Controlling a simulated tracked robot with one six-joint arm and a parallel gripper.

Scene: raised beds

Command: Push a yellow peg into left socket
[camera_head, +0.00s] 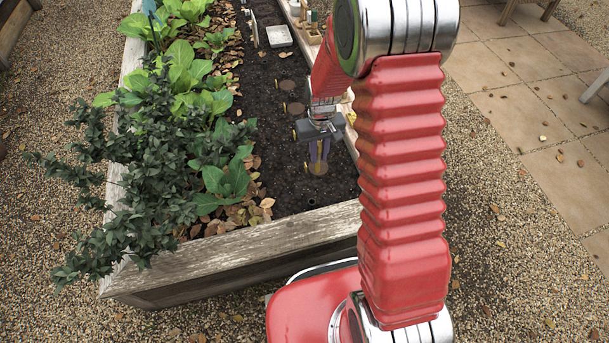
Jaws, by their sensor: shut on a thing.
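My gripper (319,148) points down over the dark soil near the front right of the raised bed. Its two grey-purple fingers are shut on a thin yellow peg (319,154), which looks upright. Directly below is a round brown disc (317,169) on the soil; I cannot tell whether the peg's lower end touches it or enters a hole. Two more brown discs (296,108) (287,86) lie farther back, one partly close to my arm. Small yellow bits show beside the discs.
Leafy plants (180,80) and a dark shrub (130,165) fill the bed's left side. The wooden front wall (250,238) borders it. Soil left of my gripper is mostly clear. My red arm hides part of the right edge.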

